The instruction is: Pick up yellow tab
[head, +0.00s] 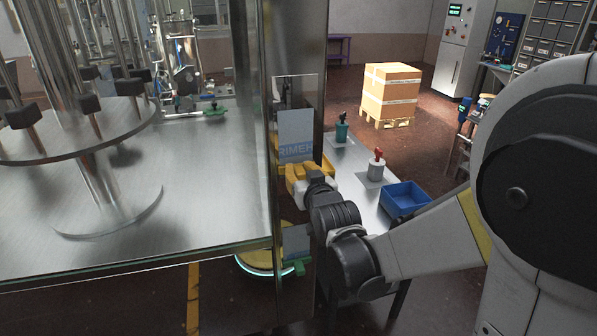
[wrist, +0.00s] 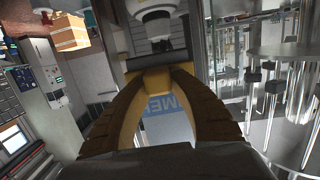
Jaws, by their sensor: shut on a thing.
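My gripper (head: 303,178) is at the steel cabinet's right edge in the head view, in front of a panel with blue lettering. In the wrist view its two curved yellow-brown fingers (wrist: 157,76) close together at their tips. They are shut on the yellow tab (wrist: 156,82), which shows only as a small yellow piece between the tips. The tab is close in colour to the fingers, so its outline is hard to tell. In the head view the fingers and wrist hide most of it.
The lettered panel (head: 296,152) is right behind my gripper. A round steel fixture (head: 80,130) stands on the left. A cardboard box (head: 391,90) stands farther back.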

